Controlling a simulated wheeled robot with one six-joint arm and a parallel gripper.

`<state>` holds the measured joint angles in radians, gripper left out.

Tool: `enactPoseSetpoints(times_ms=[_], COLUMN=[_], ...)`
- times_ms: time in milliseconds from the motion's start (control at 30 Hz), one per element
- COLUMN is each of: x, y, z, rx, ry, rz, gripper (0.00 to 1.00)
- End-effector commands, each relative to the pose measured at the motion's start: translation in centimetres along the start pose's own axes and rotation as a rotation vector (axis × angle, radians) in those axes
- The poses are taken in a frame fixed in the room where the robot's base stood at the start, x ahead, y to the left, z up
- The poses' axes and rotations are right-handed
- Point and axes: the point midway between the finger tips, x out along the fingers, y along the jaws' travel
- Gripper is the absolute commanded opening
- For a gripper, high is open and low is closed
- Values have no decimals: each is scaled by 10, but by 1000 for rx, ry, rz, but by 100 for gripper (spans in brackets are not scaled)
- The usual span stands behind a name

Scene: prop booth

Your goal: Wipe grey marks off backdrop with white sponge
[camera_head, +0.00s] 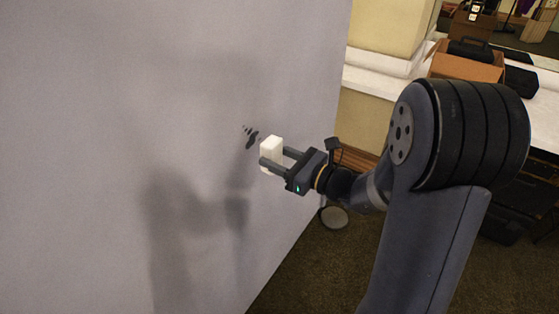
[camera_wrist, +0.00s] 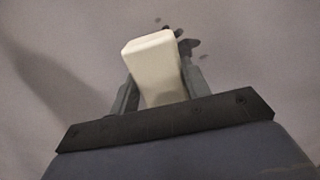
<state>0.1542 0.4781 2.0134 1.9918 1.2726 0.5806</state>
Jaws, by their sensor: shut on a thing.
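My gripper (camera_head: 278,156) is shut on the white sponge (camera_head: 271,153), a pale block held between its two fingers. In the wrist view the sponge (camera_wrist: 154,66) sticks out ahead of the fingers (camera_wrist: 158,90). The backdrop (camera_head: 190,60) is a pale grey upright panel on the left. Dark grey marks (camera_head: 251,138) sit on it just left of the sponge, as a blotch with smaller specks. In the wrist view the marks (camera_wrist: 188,46) show beyond the sponge's right edge, and the sponge partly covers them. I cannot tell whether the sponge touches the backdrop.
The backdrop's right edge runs down past my gripper. A round disc (camera_head: 334,217) lies on the dark carpet beyond that edge. A white ledge (camera_head: 372,82) and an open cardboard box (camera_head: 466,64) stand behind my arm. My arm's shadow falls on the backdrop.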

Motion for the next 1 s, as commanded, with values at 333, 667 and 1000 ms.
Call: enactPoseSetpoints(times_ms=[333,667,1000], x=[36,52,52], y=[1,1,1], z=[0,-1,-1], rx=[0,0,0], ry=[1,2,2], rz=[4,3,2], gripper=[27,27,27])
